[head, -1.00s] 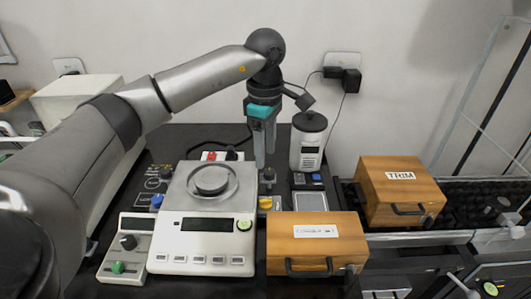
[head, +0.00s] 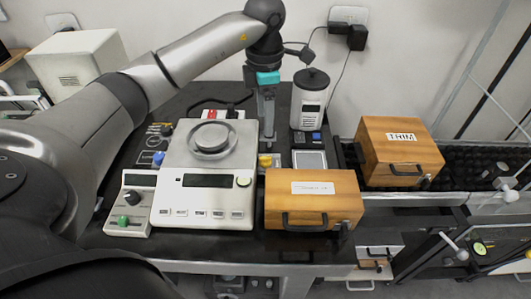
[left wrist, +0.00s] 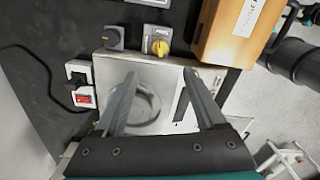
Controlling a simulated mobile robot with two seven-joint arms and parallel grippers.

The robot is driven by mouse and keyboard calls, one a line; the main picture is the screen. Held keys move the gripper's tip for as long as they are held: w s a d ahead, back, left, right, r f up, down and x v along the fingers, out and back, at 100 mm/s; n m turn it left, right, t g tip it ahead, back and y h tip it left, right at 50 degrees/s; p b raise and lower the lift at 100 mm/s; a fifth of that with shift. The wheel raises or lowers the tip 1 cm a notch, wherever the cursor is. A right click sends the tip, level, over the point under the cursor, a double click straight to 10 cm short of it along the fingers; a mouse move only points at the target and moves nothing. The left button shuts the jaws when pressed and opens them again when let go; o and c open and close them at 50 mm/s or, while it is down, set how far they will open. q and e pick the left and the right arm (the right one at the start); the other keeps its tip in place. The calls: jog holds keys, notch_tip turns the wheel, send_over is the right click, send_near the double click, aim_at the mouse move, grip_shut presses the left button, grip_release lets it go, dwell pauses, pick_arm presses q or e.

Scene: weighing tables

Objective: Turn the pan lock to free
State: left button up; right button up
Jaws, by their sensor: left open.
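The scale (head: 202,196) has a round pan (head: 211,138) on top, also seen in the left wrist view (left wrist: 140,105). Beside its right edge are a yellow knob (head: 264,162) and, in the left wrist view, a grey knob (left wrist: 113,38) next to the yellow knob (left wrist: 160,46). Their labels are too small to read, so I cannot tell which is the pan lock. My left gripper (head: 267,146) is open and empty, pointing down just above the yellow knob. In the left wrist view its fingers (left wrist: 159,76) are apart, with the scale beneath. My right gripper is not in view.
A wooden box (head: 314,196) stands close right of the scale. A white canister (head: 309,100) is behind it, and the TRIM box (head: 399,153) is farther right. A control box with a green knob (head: 123,221) is left. A red switch (head: 212,113) is behind the pan.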

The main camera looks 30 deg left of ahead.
aim_at(265, 157)
pick_arm(q)
notch_tip(265, 157, down, 13)
jog(key=shift+r+b, duration=0.1)
jog(key=shift+b, duration=0.8)
jog(key=shift+c, duration=0.4)
grip_shut()
